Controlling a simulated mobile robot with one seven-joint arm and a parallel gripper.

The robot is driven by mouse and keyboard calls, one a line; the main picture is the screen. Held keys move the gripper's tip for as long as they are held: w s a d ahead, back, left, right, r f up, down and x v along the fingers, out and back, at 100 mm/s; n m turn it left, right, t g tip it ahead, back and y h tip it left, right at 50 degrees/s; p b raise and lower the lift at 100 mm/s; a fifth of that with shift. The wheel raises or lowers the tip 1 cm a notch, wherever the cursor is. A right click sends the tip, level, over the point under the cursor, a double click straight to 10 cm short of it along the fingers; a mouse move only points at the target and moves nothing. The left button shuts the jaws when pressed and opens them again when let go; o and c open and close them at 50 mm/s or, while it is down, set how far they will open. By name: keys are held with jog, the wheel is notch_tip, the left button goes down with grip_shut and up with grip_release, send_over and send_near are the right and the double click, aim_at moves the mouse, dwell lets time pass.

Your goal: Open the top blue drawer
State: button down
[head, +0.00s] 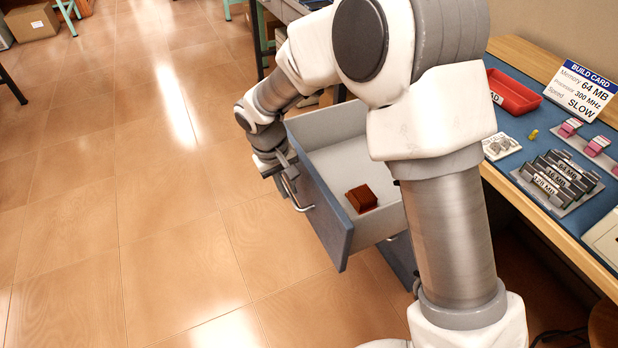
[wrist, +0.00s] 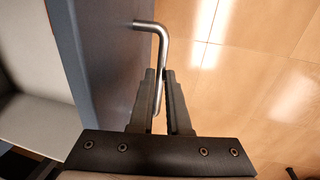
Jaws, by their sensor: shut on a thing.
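The top blue drawer (head: 322,213) is pulled well out from under the desk in the head view, with its blue front facing left. A brown-red block-like object (head: 361,198) lies inside on its pale floor. My gripper (head: 289,180) is at the drawer's bar handle (head: 298,198). In the wrist view my gripper (wrist: 162,100) has its fingers closed around the metal handle (wrist: 163,60), beside the blue drawer front (wrist: 92,50). The drawer's far right part is hidden behind my arm.
A lower blue drawer front (head: 399,262) shows beneath. The desk (head: 545,205) on the right holds a red tray (head: 512,92), a build card (head: 583,88) and memory modules (head: 558,180). The tiled floor (head: 120,200) left of the drawer is clear. A cardboard box (head: 32,22) stands far back.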

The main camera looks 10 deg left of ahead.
jog(key=shift+s+a, duration=0.65)
jog(key=shift+a, duration=0.25)
jog(key=c, duration=0.9)
grip_release()
jog(key=a+r+p, duration=0.1)
jog(key=r, duration=0.4)
jog(key=s+r+p, duration=0.1)
jog(key=r+p, duration=0.1)
jog(key=r, duration=0.4)
jog(key=s+a+r+p, duration=0.1)
jog(key=r+p, duration=0.1)
jog(key=r, duration=0.4)
jog(key=shift+a+r, duration=0.1)
jog(key=shift+a, duration=0.2)
